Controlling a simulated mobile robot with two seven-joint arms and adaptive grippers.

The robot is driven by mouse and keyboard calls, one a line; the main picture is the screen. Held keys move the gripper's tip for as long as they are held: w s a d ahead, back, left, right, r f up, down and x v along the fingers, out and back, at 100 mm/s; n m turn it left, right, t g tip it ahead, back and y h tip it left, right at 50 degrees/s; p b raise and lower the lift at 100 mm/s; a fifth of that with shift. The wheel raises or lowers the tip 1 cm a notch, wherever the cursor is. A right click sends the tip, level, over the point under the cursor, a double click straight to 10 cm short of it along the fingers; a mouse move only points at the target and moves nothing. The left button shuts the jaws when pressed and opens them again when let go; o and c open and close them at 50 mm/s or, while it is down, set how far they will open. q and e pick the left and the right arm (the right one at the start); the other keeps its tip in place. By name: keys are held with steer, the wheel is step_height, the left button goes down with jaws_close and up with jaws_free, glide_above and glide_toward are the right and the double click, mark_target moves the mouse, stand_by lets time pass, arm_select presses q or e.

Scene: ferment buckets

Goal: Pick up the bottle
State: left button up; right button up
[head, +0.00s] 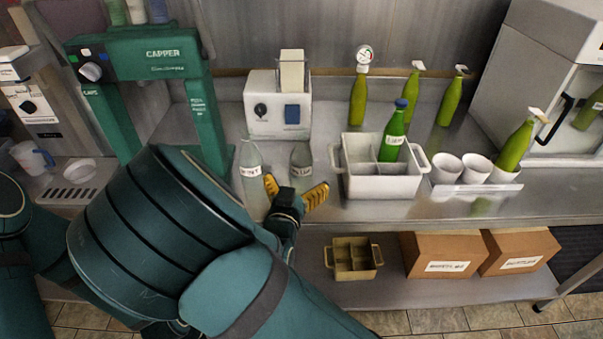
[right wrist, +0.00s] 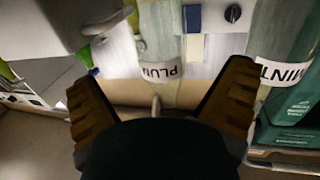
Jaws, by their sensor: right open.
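A clear glass bottle labelled PLUM (head: 301,157) stands on the steel counter, and it also shows in the right wrist view (right wrist: 162,45). A second clear bottle labelled MINT (head: 250,158) stands just left of it; in the right wrist view it is at the right (right wrist: 280,45). My right gripper (head: 294,189) is open at the counter's front, its yellow fingers spread in front of the PLUM bottle. In the right wrist view the PLUM bottle lies between the fingers' directions, with no contact visible. A green bottle with a blue cap (head: 394,130) stands in a divided white crate. My left gripper is out of view.
The white crate (head: 382,186) stands right of the PLUM bottle. A white machine (head: 278,118) is behind, and the green capper (head: 203,120) is at left. White cups (head: 447,169) and several green bottles stand at right. A small crate (head: 353,258) and cardboard boxes (head: 441,254) sit below.

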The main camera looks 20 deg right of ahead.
mark_target(299, 174)
steer(key=shift+b+x, duration=0.45)
steer(key=shift+x, duration=2.25)
steer(key=shift+r, duration=0.1)
steer(key=c, duration=1.4)
